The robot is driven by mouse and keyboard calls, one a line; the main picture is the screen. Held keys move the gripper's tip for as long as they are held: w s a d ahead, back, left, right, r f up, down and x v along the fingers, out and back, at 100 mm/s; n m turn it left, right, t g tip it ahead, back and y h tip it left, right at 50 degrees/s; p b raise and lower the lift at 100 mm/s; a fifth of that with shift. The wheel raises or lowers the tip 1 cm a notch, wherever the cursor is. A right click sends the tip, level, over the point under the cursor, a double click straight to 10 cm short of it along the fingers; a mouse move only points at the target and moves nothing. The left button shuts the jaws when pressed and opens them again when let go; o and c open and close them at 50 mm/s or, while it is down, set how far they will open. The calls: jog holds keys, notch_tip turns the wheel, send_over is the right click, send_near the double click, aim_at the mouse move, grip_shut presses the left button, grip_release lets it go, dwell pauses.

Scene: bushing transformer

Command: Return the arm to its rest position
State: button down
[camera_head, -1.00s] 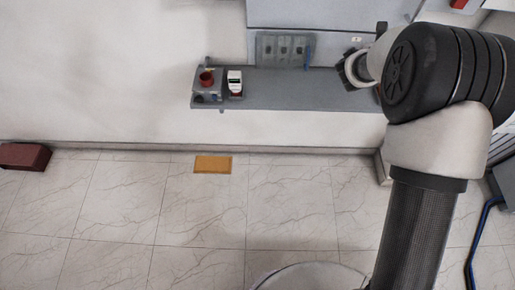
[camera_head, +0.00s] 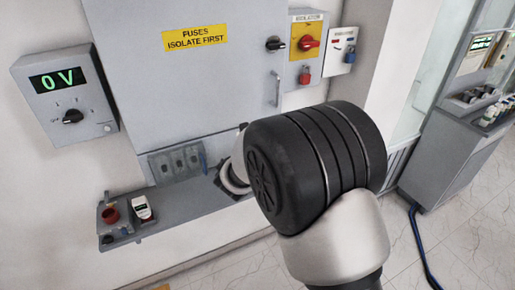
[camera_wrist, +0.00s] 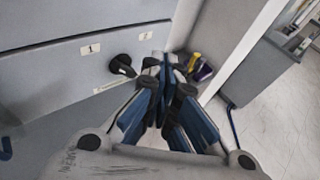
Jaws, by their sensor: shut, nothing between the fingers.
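My arm stands folded in front of the grey cabinet (camera_head: 190,70) in the head view, its big black joint covering part of the shelf. My gripper (camera_wrist: 165,62) shows in the wrist view with its fingertips together and nothing between them. It points toward a grey panel marked 1 and 2 (camera_wrist: 92,50), with a black knob (camera_wrist: 122,65) just left of the fingertips. I cannot tell whether the fingers touch anything.
A grey shelf (camera_head: 180,215) under the cabinet holds a red round part (camera_head: 111,214) and a small white device (camera_head: 142,208). A meter reading 0 V (camera_head: 65,95) hangs left. A red switch (camera_head: 308,43) is at right. A blue cable (camera_head: 420,240) lies on the floor near a side counter (camera_head: 450,150).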

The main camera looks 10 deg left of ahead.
jog(key=s+d+r+m+g+h+b, duration=0.2)
jog(key=s+d+r+m+g+h, duration=0.1)
jog(key=s+d+m, duration=0.8)
jog(key=s+d+r+m+g+h+b, duration=0.1)
jog(key=s+d+r+m+g+h, duration=0.35)
jog(key=d, duration=0.95)
jog(key=s+d+f+m+g+y+b, duration=0.1)
jog(key=s+d+f+m+y, duration=0.1)
jog(key=s+m, duration=0.5)
jog(key=s+d+f+m+g+y+b, duration=0.1)
jog(key=s+d+f+m+g+y, duration=0.2)
jog(key=s, duration=0.7)
jog(key=s+a+f+m+t+y+b, duration=0.1)
jog(key=s+a+f+m+y+b, duration=0.1)
jog(key=s+a+m+y, duration=0.2)
jog(key=s+a+m, duration=0.3)
jog(key=s+m, duration=0.1)
jog(key=m, duration=0.1)
jog(key=shift+s+a+f+t, duration=0.25)
jog(key=shift+s+f+t, duration=0.1)
jog(key=shift+f, duration=0.05)
jog(key=c, duration=2.4)
grip_release()
